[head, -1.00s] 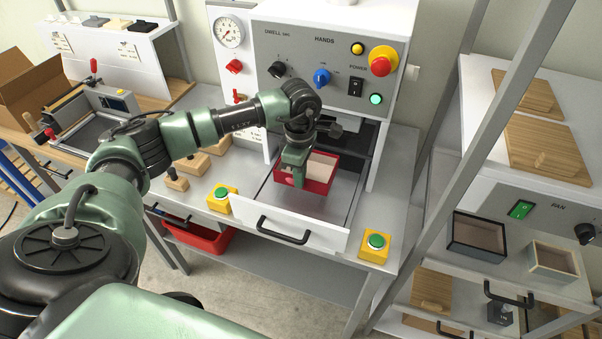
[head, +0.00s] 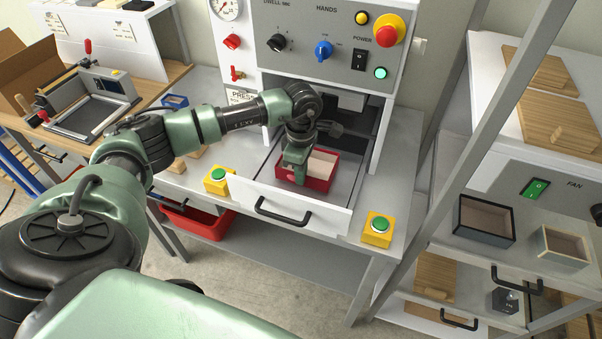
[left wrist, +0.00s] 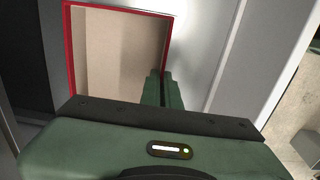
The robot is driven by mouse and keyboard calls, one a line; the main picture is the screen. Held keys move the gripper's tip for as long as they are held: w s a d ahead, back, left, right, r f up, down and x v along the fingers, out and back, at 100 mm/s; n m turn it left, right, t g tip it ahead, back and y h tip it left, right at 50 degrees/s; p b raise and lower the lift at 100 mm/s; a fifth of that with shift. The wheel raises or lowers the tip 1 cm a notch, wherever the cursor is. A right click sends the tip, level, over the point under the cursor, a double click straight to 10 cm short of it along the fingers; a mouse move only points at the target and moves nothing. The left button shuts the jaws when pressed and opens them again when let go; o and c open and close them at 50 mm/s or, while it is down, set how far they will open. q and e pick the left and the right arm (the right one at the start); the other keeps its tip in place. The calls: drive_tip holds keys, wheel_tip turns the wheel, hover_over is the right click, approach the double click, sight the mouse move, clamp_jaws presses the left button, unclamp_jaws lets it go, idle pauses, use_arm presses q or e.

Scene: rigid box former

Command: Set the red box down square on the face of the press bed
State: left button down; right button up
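The red box (head: 320,169), open-topped with a beige inside, is over the grey press bed (head: 262,177) in the pulled-out drawer below the press. My left gripper (head: 295,174) comes down at the box's near left side. In the left wrist view the box (left wrist: 120,52) shows its beige floor and red rim, and the fingers (left wrist: 160,88) close on one red wall, one on each side. The box looks roughly level and in line with the drawer. Its underside is hidden, so I cannot tell whether it touches the bed. My right gripper is out of view.
The white drawer front with a black handle (head: 283,212) stands nearest. Yellow button boxes with green buttons flank it, left (head: 218,179) and right (head: 378,229). The press opening (head: 345,105) is behind the box. A grey rack post (head: 470,140) rises at right.

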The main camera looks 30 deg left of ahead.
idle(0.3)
use_arm(q)
drive_tip(key=shift+f+b, duration=0.6)
drive_tip(key=shift+f, duration=0.1)
drive_tip(key=c, duration=1.6)
unclamp_jaws()
drive_tip(key=shift+r, duration=0.1)
drive_tip(key=shift+r, duration=0.4)
wheel_tip(320, 180, up, 6)
drive_tip(key=shift+r+b, duration=0.1)
drive_tip(key=shift+b, duration=1)
drive_tip(key=shift+r, duration=0.35)
